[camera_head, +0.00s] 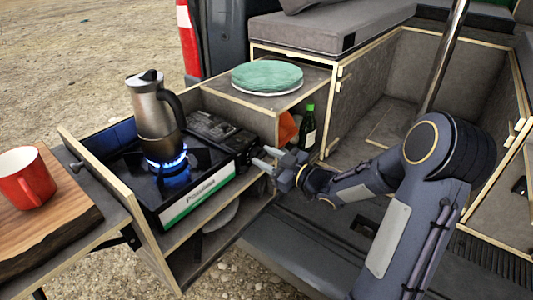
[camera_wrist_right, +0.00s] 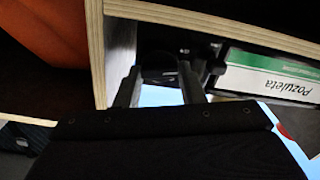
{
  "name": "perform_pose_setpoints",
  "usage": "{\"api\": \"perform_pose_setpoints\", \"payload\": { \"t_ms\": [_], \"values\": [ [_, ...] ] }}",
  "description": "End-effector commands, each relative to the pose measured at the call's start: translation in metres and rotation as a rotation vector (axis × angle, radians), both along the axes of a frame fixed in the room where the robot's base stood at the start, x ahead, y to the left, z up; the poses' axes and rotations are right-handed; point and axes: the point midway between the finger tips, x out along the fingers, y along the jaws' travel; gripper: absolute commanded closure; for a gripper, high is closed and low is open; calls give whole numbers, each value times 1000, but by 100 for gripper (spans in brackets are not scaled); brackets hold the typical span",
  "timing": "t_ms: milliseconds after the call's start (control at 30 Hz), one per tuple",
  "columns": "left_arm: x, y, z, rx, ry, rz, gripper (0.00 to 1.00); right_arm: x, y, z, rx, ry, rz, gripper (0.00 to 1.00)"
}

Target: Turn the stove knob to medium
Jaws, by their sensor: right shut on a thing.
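The portable gas stove (camera_head: 212,187), black with a white and green "Pozuleta" label, sits in the pull-out drawer; its label also shows in the wrist view (camera_wrist_right: 270,75). A blue flame (camera_head: 168,166) burns under a steel moka pot (camera_head: 154,108). My right gripper (camera_head: 262,160) is at the right end of the stove's front. In the wrist view its two fingers (camera_wrist_right: 158,78) reach to the stove's dark front and are shut on the stove knob, mostly hidden in shadow between them. The knob's setting cannot be read. My left gripper is out of view.
A wooden board (camera_head: 62,215) with a red mug (camera_head: 24,178) stands at the left. Green plates (camera_head: 267,76) lie on the shelf above. A green bottle (camera_head: 308,128) stands behind my gripper. The wooden drawer edge and shelf panel (camera_wrist_right: 225,22) are close to the fingers.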

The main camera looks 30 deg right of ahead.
Motion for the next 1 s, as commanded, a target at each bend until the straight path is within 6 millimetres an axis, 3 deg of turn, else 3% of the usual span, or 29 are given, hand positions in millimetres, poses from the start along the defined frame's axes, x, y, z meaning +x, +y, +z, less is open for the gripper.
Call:
{"api": "perform_pose_setpoints", "payload": {
  "t_ms": [100, 500, 1000],
  "values": [
    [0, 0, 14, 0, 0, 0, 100, 0, 0, 3, 105, 46, 0, 87],
    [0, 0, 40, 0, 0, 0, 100, 0, -2, 2, 424, 178, 0, 87],
    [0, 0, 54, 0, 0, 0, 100, 1, -3, 0, 614, 255, 0, 87]
  ]
}}
